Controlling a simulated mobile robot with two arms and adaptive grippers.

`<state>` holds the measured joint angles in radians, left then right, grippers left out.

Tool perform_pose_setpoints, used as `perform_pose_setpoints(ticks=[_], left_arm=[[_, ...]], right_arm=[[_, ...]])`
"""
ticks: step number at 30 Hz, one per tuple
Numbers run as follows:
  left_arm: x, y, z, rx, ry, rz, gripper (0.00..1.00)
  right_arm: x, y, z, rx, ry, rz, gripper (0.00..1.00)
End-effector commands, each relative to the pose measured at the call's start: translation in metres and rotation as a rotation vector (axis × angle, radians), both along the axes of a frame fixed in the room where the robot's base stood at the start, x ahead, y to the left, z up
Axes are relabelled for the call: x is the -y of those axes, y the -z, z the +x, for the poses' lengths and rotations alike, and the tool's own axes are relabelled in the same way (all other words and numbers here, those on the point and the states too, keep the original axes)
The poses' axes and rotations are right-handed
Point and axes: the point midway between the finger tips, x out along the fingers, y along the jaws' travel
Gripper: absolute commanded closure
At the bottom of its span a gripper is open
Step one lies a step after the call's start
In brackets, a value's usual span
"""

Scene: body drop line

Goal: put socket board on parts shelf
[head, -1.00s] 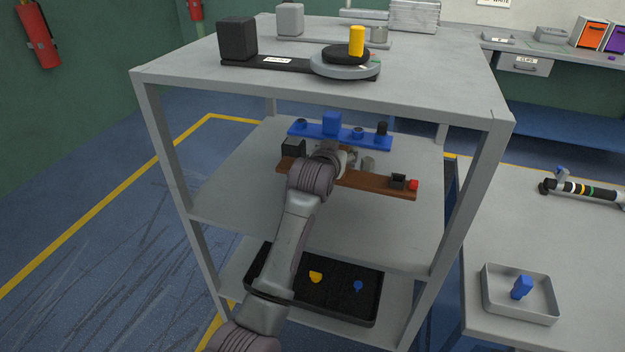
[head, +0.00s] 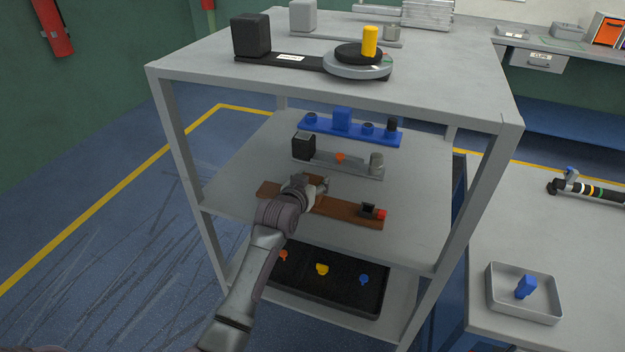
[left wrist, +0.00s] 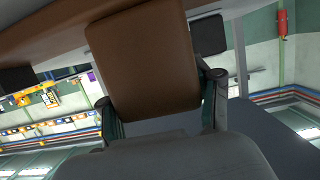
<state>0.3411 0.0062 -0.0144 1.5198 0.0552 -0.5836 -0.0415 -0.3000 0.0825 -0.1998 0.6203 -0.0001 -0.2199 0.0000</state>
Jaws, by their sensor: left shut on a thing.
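The socket board, a long brown board (head: 345,211) with a black part and a red knob at its right end, is at the front of the shelf unit's middle level (head: 235,175). My left gripper (head: 312,191) is shut on the brown block of this board. In the left wrist view the brown block (left wrist: 143,62) fills the space between the fingers, with the board (left wrist: 45,38) across the top left. I cannot tell whether the board touches the shelf or hangs just above it. My right gripper is not in view.
Behind it on this level lie a grey board (head: 330,165) and a blue board (head: 350,132). The top level (head: 430,85) and corner posts (head: 465,205) frame the opening. A black tray (head: 335,300) is below. Shelf space is bare at right.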

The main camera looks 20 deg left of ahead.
Motion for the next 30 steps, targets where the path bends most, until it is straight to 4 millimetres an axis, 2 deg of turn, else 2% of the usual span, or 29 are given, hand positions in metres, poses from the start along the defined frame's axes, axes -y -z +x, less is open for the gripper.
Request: perform_pose_setpoints(ticks=[1, 2, 7, 20, 23, 30], left_arm=[[0.0, 0.0, 0.0, -0.001, 0.001, 0.003, 0.94], [0.0, 0.002, 0.0, -0.005, 0.001, 0.004, 0.36], [0.0, 0.002, 0.0, -0.004, 0.001, 0.003, 0.08], [0.0, -0.001, -0.006, -0.003, 0.001, 0.003, 0.08], [-0.001, -0.004, -0.018, -0.003, 0.001, 0.003, 0.08], [-0.002, -0.018, -0.065, -0.003, 0.001, 0.002, 0.08]], right_arm=[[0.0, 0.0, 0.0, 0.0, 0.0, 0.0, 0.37], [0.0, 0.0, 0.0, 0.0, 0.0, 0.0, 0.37], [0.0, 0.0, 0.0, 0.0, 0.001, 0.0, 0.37], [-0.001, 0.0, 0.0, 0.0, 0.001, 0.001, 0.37], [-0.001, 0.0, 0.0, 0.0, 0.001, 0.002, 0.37], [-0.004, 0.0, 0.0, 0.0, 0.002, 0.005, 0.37]])
